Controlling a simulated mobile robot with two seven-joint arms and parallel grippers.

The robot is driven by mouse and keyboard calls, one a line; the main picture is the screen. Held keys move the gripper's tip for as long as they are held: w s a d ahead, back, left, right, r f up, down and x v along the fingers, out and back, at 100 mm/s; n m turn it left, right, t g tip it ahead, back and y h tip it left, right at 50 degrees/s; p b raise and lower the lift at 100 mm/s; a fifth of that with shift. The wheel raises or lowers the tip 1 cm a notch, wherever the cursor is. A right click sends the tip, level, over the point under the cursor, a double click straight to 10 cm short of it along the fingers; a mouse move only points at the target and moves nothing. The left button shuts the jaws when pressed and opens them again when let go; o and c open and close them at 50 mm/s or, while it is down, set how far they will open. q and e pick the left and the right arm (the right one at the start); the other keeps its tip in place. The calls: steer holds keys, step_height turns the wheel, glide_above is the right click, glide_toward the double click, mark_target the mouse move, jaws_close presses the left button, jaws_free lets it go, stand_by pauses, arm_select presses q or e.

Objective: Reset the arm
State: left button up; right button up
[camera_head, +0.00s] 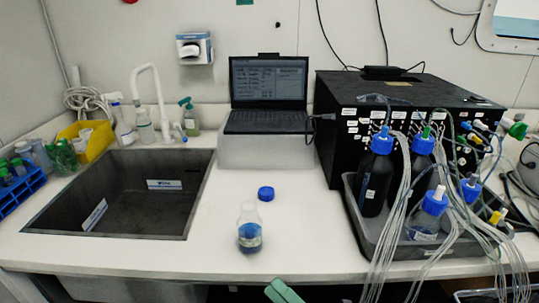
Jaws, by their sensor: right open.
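My right gripper (284,291) shows only in part at the bottom edge of the picture, as a green tip in front of the bench. It is open, and nothing shows in it. It is apart from the bench top and below the bottle. The rest of the right arm is mostly out of the frame. My left gripper is not in view. A clear bottle (249,229) with blue liquid and no cap stands upright near the bench's front edge. A blue cap (266,193) lies on the bench just behind it.
A dark sink (125,213) lies at the left, with a blue tube rack (17,192) beyond it. A laptop (268,92) stands at the back. At the right, a black box (345,120) and a tray of tubed bottles (385,236) fill the bench; tubes hang over its front edge.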

steer(key=s+d+f+m+h, duration=0.3)
steer(key=d+f+m+h, duration=0.3)
steer(key=f+m, duration=0.25)
steer(key=s+d+f+m+h, duration=0.45)
steer(key=f+m+h, duration=0.2)
steer(key=m, duration=0.35)
steer(key=s+d+f+m+g+h, duration=0.1)
steer(key=s+d+f+m+g, duration=0.1)
steer(key=s+d+f+m, duration=0.2)
steer(key=s+d+f+m+g+h, duration=0.1)
steer(key=s+d+f+m+g, duration=0.2)
steer(key=s+f+m, duration=0.3)
steer(key=s+f, duration=0.1)
steer(key=s, duration=0.4)
steer(key=shift+d+f+g+h, duration=0.3)
steer(key=shift+d+f+h, duration=0.05)
